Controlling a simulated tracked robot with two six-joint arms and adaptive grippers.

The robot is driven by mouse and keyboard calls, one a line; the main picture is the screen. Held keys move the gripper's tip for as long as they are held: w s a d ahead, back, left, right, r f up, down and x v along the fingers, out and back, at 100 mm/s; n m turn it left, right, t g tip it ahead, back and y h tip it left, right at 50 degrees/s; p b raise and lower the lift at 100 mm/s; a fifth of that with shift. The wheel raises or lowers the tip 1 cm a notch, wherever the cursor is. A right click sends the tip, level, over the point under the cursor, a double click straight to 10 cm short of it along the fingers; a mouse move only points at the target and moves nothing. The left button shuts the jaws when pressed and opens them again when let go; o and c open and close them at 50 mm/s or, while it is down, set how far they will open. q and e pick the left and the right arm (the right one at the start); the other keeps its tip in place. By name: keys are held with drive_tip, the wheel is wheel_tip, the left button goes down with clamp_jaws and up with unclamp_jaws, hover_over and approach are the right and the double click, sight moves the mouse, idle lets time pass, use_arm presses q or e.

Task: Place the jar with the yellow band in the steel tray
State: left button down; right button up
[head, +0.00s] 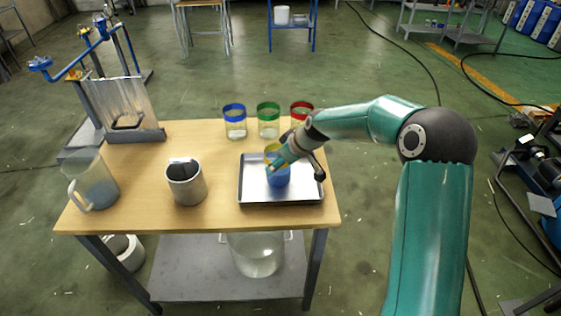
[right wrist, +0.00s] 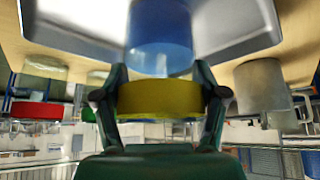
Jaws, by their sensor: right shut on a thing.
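The jar with the yellow band (head: 279,178) has blue contents and is upright over the middle of the steel tray (head: 248,196). I cannot tell whether its base touches the tray floor. My right gripper (head: 279,161) is shut on the jar at its yellow band and partly covers it in the head view. In the right wrist view the yellow band (right wrist: 160,99) sits between the two fingers of my right gripper (right wrist: 161,88), with the tray (right wrist: 240,35) beyond the blue part. My left gripper is not in view.
Jars with blue (head: 234,113), green (head: 268,112) and red (head: 302,108) bands stand behind the tray. A grey cylindrical container (head: 186,188) stands left of it, and a clear jug (head: 92,183) farther left. A metal stand (head: 122,108) is at the table's back left.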

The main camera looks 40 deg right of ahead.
drive_tip(key=o, duration=1.6)
drive_tip(key=shift+r, duration=0.1)
drive_tip(key=b+v, duration=0.1)
drive_tip(key=v, duration=1.1)
